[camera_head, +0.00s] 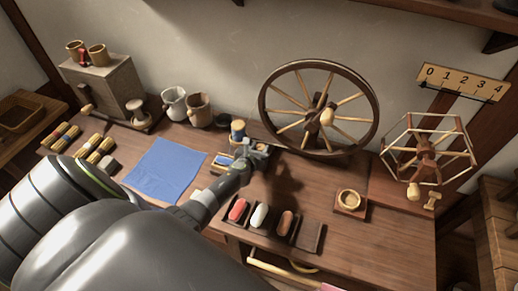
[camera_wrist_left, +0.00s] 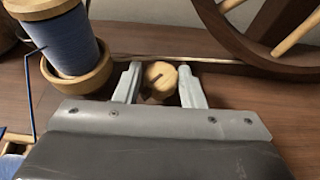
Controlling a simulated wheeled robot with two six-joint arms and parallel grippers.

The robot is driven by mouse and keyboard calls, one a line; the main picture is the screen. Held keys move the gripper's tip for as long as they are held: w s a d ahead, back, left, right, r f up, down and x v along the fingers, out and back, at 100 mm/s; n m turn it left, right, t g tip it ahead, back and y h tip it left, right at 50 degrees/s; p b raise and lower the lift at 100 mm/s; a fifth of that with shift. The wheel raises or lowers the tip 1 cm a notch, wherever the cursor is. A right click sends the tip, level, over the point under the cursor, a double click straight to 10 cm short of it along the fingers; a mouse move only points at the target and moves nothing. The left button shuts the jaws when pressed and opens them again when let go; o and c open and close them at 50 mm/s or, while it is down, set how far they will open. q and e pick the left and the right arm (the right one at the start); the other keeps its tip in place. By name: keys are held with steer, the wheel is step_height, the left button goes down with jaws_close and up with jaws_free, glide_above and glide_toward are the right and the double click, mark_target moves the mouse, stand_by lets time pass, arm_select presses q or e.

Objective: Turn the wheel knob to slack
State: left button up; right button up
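The spinning wheel (camera_head: 345,138) stands against the wall right of my gripper; its rim also shows at the top right of the left wrist view (camera_wrist_left: 240,47). A small round wooden knob (camera_wrist_left: 160,77) with a dark mark on its face sits between the fingers of my left gripper (camera_wrist_left: 162,72). The fingers flank it closely, with little or no gap, and look shut on it. In the head view my left gripper (camera_head: 262,148) is at the table's back, just left of the wheel, and hides the knob. My right gripper is out of view.
A blue thread spool (camera_wrist_left: 70,45) in a wooden cup stands close left of the gripper. A blue cloth (camera_head: 165,170) lies further left, mugs (camera_head: 198,110) behind. Colored rolls (camera_head: 260,214) lie in front. A wooden dish (camera_head: 348,200) and a skein winder (camera_head: 425,160) stand right.

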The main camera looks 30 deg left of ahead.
arm_select(q)
steer(key=shift+c, duration=1)
steer(key=shift+d, duration=0.1)
steer(key=shift+n+y, duration=0.3)
steer(key=shift+n, duration=0.1)
steer(key=n+y, duration=0.1)
steer(key=n+g+y+b, duration=0.1)
steer(key=y, duration=0.1)
steer(key=shift+w+d+n, duration=0.2)
steer(key=shift+d+n, duration=0.1)
steer(key=shift+d, duration=0.05)
steer(key=n+g+y+b, duration=0.2)
steer(key=shift+w+d+f+n, duration=0.1)
steer(key=shift+n, duration=0.3)
steer(key=n+g+y+b, duration=0.3)
steer(key=shift+w+d, duration=0.15)
steer(key=shift+w, duration=0.05)
steer(key=shift+c, duration=0.4)
steer(key=n+g+y+b, duration=0.1)
steer(key=n+g+b, duration=0.3)
steer(key=g, duration=0.1)
steer(key=shift+w, duration=0.15)
steer(key=shift+n, duration=0.3)
steer(key=shift+y, duration=0.3)
